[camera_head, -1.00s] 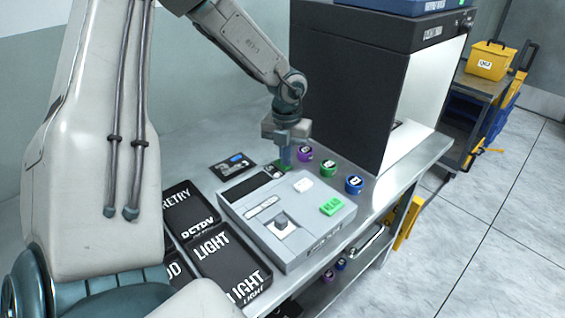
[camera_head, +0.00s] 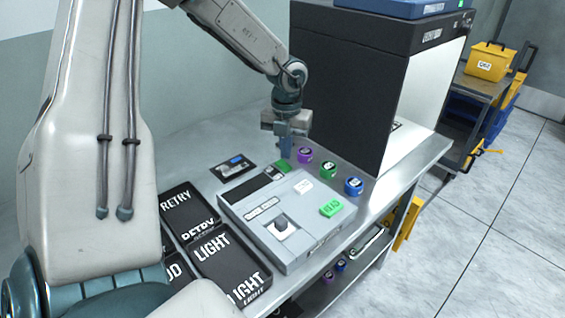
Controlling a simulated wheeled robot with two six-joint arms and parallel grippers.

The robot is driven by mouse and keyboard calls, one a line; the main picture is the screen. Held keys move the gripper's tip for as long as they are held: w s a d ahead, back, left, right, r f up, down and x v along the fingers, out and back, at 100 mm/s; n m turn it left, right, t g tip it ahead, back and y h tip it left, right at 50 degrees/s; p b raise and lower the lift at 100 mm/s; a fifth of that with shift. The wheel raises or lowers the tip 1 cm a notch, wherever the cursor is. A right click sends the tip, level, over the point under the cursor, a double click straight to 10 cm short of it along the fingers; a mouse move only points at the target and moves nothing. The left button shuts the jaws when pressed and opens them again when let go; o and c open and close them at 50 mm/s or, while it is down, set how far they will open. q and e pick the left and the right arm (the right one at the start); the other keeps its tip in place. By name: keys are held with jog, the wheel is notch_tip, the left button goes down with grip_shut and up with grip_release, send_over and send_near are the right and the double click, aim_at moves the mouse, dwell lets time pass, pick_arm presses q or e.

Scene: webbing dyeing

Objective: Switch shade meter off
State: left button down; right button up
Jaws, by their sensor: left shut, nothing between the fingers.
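My left gripper (camera_head: 286,154) points down just above that green piece, shut and empty. Whether the fingertips touch it I cannot tell. My right gripper is not in view.
Black trays marked RETRY (camera_head: 182,198) and LIGHT (camera_head: 214,243) lie left of the meter. Purple, green and blue capped pots (camera_head: 328,169) stand to its right. A large dark cabinet (camera_head: 345,85) rises behind. A small dark card-like device (camera_head: 232,167) lies at the back.

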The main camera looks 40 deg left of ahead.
aim_at(286, 167)
pick_arm(q)
jog(key=shift+r+p, duration=0.4)
jog(key=shift+r, duration=1.5)
